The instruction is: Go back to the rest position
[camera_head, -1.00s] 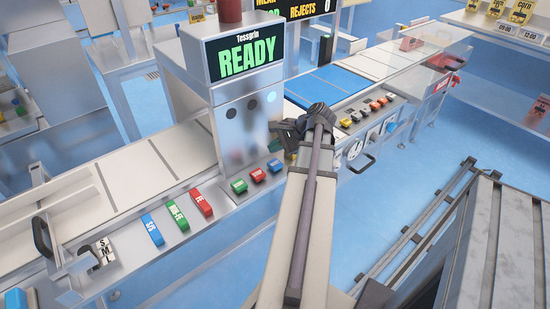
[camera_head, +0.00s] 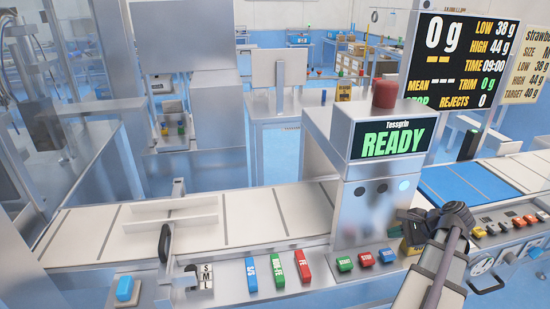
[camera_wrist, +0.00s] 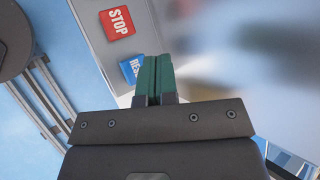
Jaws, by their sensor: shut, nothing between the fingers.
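My gripper (camera_head: 412,216) is in front of the grey machine with the READY screen (camera_head: 390,138), close to its front panel. In the wrist view its two green fingertips (camera_wrist: 153,80) are together with nothing between them. Beyond them, a red STOP button (camera_wrist: 117,22) and a partly covered blue button (camera_wrist: 131,68) show on the panel. The STOP button also shows in the head view (camera_head: 366,258), beside the green START button (camera_head: 345,264). I cannot tell whether the fingertips touch anything.
A pale conveyor (camera_head: 100,230) runs left of the machine, and a blue belt section (camera_head: 450,184) lies to its right. Blue, green and red levers (camera_head: 278,271) line the front edge. A black display (camera_head: 462,60) stands behind. A row of coloured switches (camera_head: 505,225) is at right.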

